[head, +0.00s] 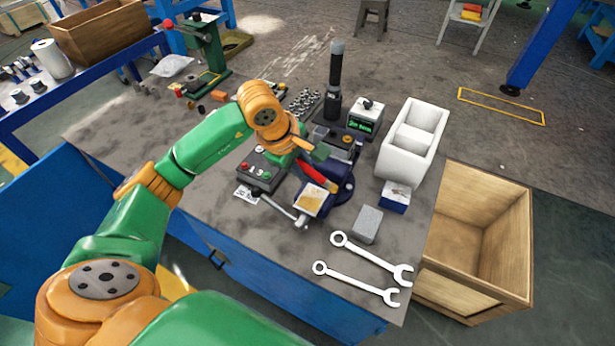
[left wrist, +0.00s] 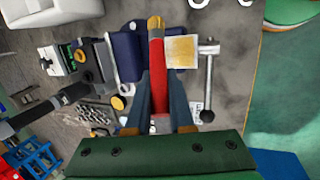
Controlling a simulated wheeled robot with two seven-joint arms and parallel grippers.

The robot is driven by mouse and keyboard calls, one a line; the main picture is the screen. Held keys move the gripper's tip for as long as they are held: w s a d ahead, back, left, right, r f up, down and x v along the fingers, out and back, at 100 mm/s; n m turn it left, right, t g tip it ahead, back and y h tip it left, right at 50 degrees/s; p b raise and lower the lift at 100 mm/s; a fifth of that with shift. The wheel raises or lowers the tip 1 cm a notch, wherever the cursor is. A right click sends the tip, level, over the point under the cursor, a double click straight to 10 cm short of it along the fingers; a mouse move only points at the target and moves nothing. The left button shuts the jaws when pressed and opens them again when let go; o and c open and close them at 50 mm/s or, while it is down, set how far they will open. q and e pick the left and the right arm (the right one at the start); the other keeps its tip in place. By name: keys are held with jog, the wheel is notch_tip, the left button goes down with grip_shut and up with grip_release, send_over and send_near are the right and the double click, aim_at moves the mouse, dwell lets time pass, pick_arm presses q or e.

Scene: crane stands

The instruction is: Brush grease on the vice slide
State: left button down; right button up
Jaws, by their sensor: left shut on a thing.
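My left gripper (head: 300,152) is shut on a red-handled brush (head: 317,175) above the vice. In the left wrist view the brush (left wrist: 157,58) lies between the dark fingers (left wrist: 158,88), its yellowish tip pointing away from me. The dark blue vice (head: 342,178) stands on the bench, partly hidden by gripper and brush; it also shows in the left wrist view (left wrist: 126,55). Its front part, likely the slide, has a pale top with a yellowish patch (head: 311,199), beside the brush and the bar handle (head: 284,209). I cannot tell whether the brush touches the vice. My right gripper is out of view.
Two wrenches (head: 370,258), a grey block (head: 367,224) and a small blue box (head: 396,200) lie near the right edge. A white holder (head: 413,140), a dark upright cylinder (head: 335,80) and a button box (head: 262,170) surround the vice. A wooden crate (head: 480,305) stands beside the bench.

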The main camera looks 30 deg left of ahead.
pick_arm(q)
jog(key=shift+d+r+p, duration=0.1)
jog(key=shift+r+p, duration=1)
jog(key=shift+r, duration=0.9)
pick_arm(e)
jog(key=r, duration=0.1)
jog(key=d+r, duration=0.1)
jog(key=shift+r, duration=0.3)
